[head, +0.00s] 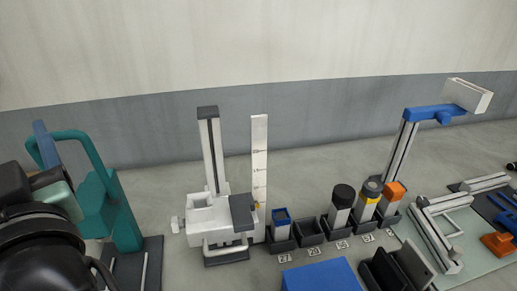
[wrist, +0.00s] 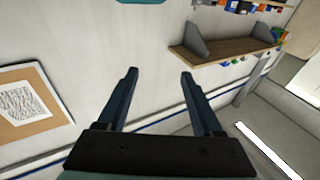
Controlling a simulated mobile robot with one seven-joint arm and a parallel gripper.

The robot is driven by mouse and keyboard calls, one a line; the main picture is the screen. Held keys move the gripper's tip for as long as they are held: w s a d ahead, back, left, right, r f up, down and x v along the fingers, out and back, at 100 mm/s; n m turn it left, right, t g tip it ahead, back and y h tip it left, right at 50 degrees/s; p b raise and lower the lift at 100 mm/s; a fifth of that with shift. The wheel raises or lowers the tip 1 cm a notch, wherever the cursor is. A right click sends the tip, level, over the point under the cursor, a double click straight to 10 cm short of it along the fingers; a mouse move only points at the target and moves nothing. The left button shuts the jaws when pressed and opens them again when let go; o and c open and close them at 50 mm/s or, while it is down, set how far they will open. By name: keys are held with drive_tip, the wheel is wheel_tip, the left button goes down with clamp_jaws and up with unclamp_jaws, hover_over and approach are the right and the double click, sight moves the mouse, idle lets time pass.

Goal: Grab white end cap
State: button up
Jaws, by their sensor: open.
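My gripper (wrist: 158,73) shows in the wrist view with its two dark blue fingers spread apart and nothing between them. It faces a pale wall. No white end cap is seen near the fingers. In the head view a white block (head: 470,95) sits at the raised end of a blue bracket (head: 432,114) on a grey post at the right. A small white piece (head: 178,225) juts from the left side of a white machine (head: 208,215). I cannot tell for sure which of these is the end cap. My gripper cannot be made out clearly in the head view.
A teal frame (head: 110,190) stands at the left, close to my dark arm. Numbered dark bins (head: 310,231) with several parts line the middle. A blue box (head: 318,277) is in front. The wrist view shows a wooden shelf (wrist: 225,45) and a corkboard (wrist: 42,124).

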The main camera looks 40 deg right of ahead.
drive_tip(key=d+f+m+g+h+p, duration=0.2)
drive_tip(key=d+f+g+p, duration=0.55)
drive_tip(key=d+p, duration=0.4)
drive_tip(key=s+d+f+m+g+p, duration=0.2)
drive_tip(key=s+d+f+g, duration=0.2)
drive_tip(key=s+f, duration=0.75)
drive_tip(key=s+d+f+m+g+p, duration=0.15)
drive_tip(key=s+d+f+g, duration=0.3)
drive_tip(key=s+f, duration=0.7)
drive_tip(key=shift+m, duration=0.25)
drive_tip(key=shift+w+a+p+x, duration=0.15)
drive_tip(key=shift+a+p+x, duration=0.05)
drive_tip(key=shift+x, duration=2.3)
drive_tip(key=shift+w+a+p+x, duration=0.1)
drive_tip(key=shift+a+p+x, duration=0.05)
drive_tip(key=shift+x, duration=2.3)
drive_tip(key=shift+w+a+p+x, duration=0.15)
drive_tip(key=shift+a+p+x, duration=0.05)
drive_tip(key=shift+x, duration=2.3)
clamp_jaws()
